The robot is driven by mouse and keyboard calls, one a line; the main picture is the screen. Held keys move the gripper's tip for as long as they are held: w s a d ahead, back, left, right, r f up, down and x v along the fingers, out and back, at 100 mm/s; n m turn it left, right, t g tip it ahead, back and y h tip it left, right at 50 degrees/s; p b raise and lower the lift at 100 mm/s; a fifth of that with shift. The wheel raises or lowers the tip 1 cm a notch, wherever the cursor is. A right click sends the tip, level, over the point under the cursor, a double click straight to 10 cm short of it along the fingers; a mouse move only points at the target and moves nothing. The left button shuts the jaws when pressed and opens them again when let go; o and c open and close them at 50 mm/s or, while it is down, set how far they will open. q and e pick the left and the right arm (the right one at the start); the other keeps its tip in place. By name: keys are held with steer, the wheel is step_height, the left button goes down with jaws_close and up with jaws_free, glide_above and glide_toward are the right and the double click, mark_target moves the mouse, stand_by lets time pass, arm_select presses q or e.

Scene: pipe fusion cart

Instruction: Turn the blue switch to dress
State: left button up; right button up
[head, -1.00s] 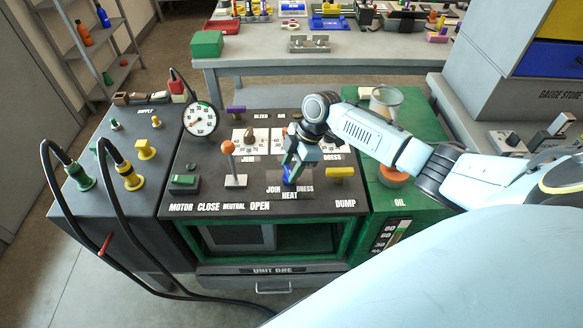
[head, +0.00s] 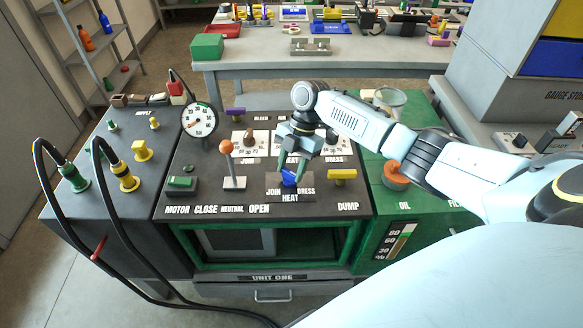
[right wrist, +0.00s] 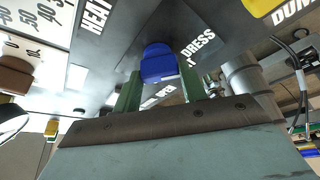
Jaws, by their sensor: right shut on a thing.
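The blue switch (head: 289,179) sits on a dark plate on the front of the sloped black panel, between the labels JOIN and DRESS, with HEAT below. My right gripper (head: 291,174) reaches down from above and is shut on this switch, a green finger on each side of it. In the right wrist view, the blue switch (right wrist: 159,63) stands between the two green fingertips, with the word DRESS to its right. Which label the switch points to is hard to tell. My left gripper is not in view.
The yellow DUMP handle (head: 342,175) is close on the right of the switch. An orange-knobbed lever (head: 227,148) stands on the left. A dial gauge (head: 199,120) and black hoses (head: 97,165) are further left. An orange cap (head: 394,175) lies under my right arm.

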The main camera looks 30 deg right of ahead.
stand_by(0.3)
steer(key=o, duration=1)
steer(key=v, duration=1.3)
steer(key=shift+w+r+p, duration=0.1)
steer(key=shift+r+p, duration=0.1)
steer(key=shift+p, duration=0.2)
